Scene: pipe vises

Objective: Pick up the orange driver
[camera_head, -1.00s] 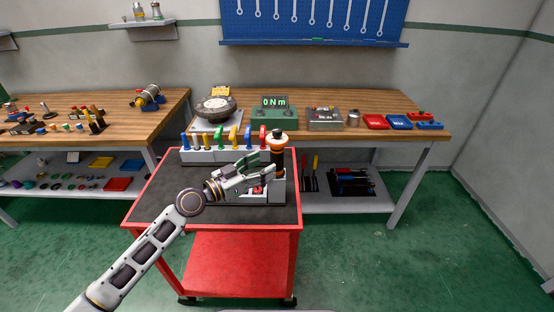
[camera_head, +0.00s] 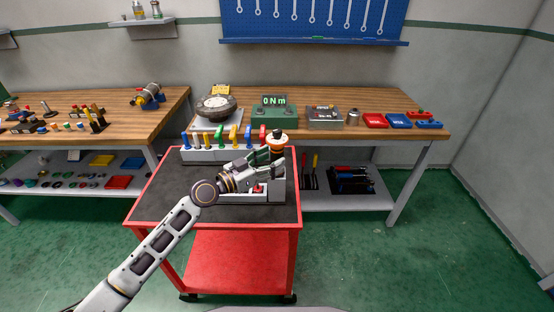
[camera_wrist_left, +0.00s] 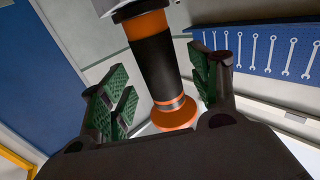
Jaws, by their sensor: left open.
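The orange driver (camera_head: 278,134) stands upright on the red cart, at the right end of a grey holder. It has an orange band and a dark grip. In the left wrist view its dark body with orange rings (camera_wrist_left: 156,65) lies between the fingers. My left gripper (camera_head: 270,155) is open at the driver, with its green-padded fingers (camera_wrist_left: 158,95) on either side and a gap visible at each side. The fingers hide part of the driver's grip in the head view. My right gripper is not in view.
A grey rack with several coloured-handled tools (camera_head: 212,155) stands behind my gripper on the cart (camera_head: 160,205). A wooden bench (camera_head: 365,135) with a green torque display (camera_head: 274,108) is behind.

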